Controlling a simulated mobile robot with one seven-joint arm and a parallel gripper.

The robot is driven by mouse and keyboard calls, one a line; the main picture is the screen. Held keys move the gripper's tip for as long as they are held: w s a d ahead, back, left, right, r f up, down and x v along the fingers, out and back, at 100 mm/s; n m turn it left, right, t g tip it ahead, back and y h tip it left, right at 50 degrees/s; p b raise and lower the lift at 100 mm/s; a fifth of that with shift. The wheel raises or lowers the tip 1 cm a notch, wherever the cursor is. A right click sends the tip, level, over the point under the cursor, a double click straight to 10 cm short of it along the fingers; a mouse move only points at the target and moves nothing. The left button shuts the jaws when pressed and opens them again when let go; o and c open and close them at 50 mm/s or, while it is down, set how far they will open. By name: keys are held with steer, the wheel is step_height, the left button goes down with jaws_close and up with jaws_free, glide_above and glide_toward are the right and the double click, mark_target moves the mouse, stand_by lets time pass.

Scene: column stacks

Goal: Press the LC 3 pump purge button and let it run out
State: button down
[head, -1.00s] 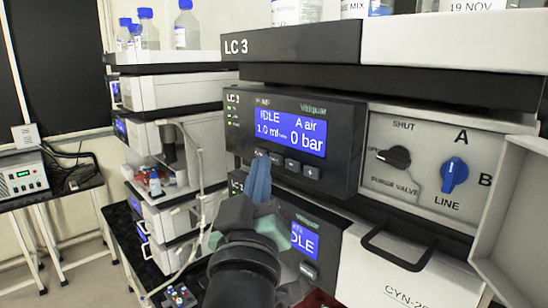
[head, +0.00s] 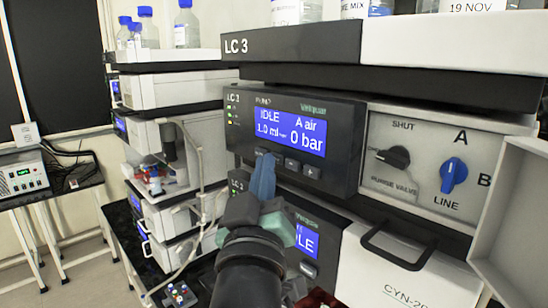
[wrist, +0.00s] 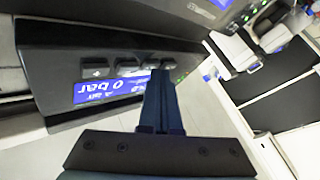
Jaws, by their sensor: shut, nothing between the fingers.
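The LC 3 pump (head: 240,140) is a dark front panel with a lit blue screen (head: 290,133) reading IDLE, A air, 1.0 ml and 0 bar. A row of small buttons (head: 292,164) sits below the screen. My gripper (head: 265,158) is shut and empty, with its blue fingertips at the left end of that row, hiding the button there. In the wrist view the fingertips (wrist: 162,74) overlap the end button of the row (wrist: 129,69). I cannot tell whether they touch or press it. The purge valve knob (head: 394,157) is on the panel to the right.
A blue A/B selector knob (head: 454,175) and a black handle (head: 395,246) stick out to the right. An open pale door (head: 515,215) stands at the far right. Another module with a blue screen (head: 304,240) lies below. Bottles (head: 187,25) stand on another stack at left.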

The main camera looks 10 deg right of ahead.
steer(key=shift+d, duration=0.1)
stand_by(0.5)
steer(key=shift+s+a, duration=0.45)
steer(key=shift+a, duration=0.25)
steer(key=shift+s+a+b, duration=0.55)
steer(key=shift+s+a, duration=0.2)
steer(key=shift+a, duration=0.25)
steer(key=shift+s+a+b, duration=0.5)
steer(key=shift+s+a, duration=0.2)
steer(key=shift+a, duration=0.3)
